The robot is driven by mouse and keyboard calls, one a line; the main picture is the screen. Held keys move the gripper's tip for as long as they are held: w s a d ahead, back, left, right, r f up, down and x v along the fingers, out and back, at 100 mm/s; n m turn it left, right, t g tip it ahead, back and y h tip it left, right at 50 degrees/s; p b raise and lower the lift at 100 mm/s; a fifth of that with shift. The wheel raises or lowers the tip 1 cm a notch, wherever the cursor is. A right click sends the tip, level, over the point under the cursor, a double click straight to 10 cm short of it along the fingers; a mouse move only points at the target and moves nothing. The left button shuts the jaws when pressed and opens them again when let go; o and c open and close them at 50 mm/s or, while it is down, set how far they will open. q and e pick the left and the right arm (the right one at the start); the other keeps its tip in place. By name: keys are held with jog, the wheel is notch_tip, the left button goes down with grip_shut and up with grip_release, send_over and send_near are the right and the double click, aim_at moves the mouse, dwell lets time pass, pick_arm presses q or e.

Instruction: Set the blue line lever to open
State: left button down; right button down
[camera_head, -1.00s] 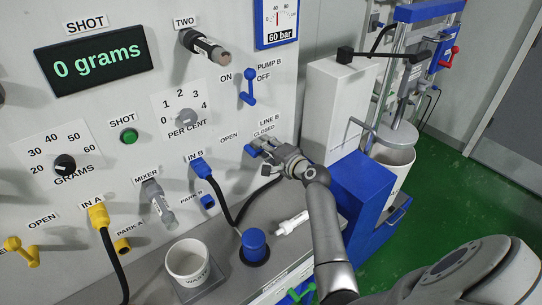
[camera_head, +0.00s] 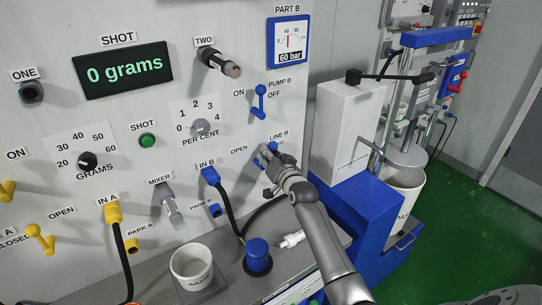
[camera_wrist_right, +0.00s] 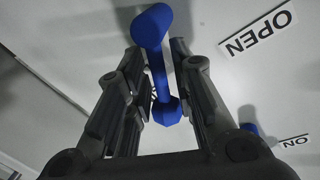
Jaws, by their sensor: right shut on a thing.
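The blue line lever is at LINE B on the panel, between the OPEN label (camera_head: 239,150) and a CLOSED label that my gripper mostly covers. In the head view little of its blue shows. In the right wrist view the lever (camera_wrist_right: 160,70) runs between my fingers, from a round knob at the top to a hexagonal base. My right gripper (camera_head: 265,157) is shut on the lever; its fingers (camera_wrist_right: 157,85) stand on either side of the shaft. The OPEN label (camera_wrist_right: 258,33) lies to the right in the wrist view. My left gripper is not in view.
The blue PUMP B lever (camera_head: 260,101) is just above. The IN B hose (camera_head: 228,208) hangs to the left. A waste cup (camera_head: 192,267) and a blue-capped part (camera_head: 257,254) stand on the ledge below. A white cabinet (camera_head: 345,130) is close on the right.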

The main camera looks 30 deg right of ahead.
jog(key=shift+a+r+n+t, duration=0.35)
jog(key=shift+r+n, duration=0.2)
jog(key=shift+n, duration=0.65)
jog(key=shift+a+r+n+h, duration=0.15)
jog(key=shift+a+n+h, duration=0.3)
jog(key=shift+n, duration=0.75)
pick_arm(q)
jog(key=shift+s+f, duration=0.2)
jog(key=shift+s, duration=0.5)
pick_arm(e)
jog(key=shift+a+r+n+t, duration=0.1)
jog(key=shift+a+n+t, duration=0.15)
jog(key=shift+n, duration=0.15)
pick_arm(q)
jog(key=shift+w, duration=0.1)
pick_arm(e)
jog(key=c, duration=1.6)
grip_release()
jog(key=shift+o, duration=0.4)
jog(key=shift+a, duration=0.2)
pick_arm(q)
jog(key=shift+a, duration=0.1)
pick_arm(e)
jog(key=shift+s+f, duration=0.1)
jog(key=shift+f, duration=0.2)
